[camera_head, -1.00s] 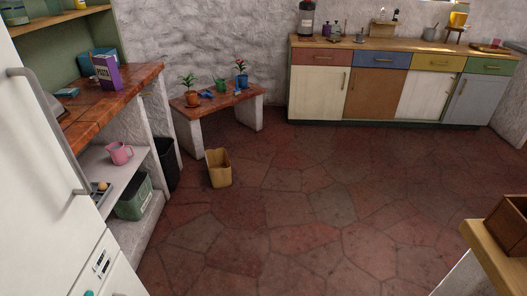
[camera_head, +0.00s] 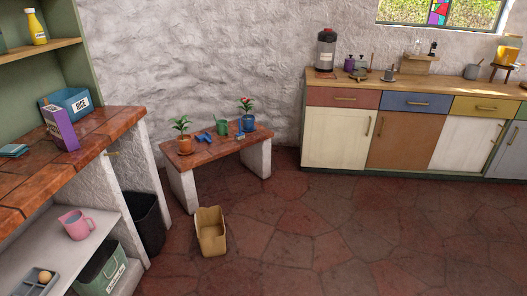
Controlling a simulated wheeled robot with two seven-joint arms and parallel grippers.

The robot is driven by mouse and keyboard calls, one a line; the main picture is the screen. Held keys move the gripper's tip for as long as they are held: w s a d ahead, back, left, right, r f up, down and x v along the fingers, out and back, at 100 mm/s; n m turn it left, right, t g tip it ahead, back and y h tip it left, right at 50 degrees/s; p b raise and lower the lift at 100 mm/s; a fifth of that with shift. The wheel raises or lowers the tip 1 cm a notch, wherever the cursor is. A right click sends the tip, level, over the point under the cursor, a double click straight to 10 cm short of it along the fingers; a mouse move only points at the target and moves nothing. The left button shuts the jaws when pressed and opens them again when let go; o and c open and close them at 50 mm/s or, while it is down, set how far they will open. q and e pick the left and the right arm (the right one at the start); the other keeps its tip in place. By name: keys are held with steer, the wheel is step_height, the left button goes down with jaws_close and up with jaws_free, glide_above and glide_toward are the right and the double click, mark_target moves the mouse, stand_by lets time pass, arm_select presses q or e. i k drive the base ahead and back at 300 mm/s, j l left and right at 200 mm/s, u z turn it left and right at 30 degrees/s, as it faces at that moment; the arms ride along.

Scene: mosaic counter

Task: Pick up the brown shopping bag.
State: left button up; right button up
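The brown shopping bag (camera_head: 211,233) is a tan, open-topped bag on the red stone floor. It stands in front of the small plant table, left of the middle of the head view. Its top opening faces up toward me and it looks empty, though its inside bottom is hard to make out. Neither of my grippers shows in the head view.
The low plant table (camera_head: 230,148) stands just behind the bag. A black bin (camera_head: 149,222), a green crate (camera_head: 103,272) and the tiled counter (camera_head: 85,165) are at the left. Colored cabinets (camera_head: 400,141) line the back right. The floor right of the bag is clear.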

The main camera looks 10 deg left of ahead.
mark_target(209, 222)
steer(key=i, duration=2.4)
steer(key=i+u, duration=0.45)
steer(key=i+l+u, duration=0.2)
steer(key=u, duration=0.25)
steer(key=i+l+u, duration=0.3)
steer(key=u, duration=0.15)
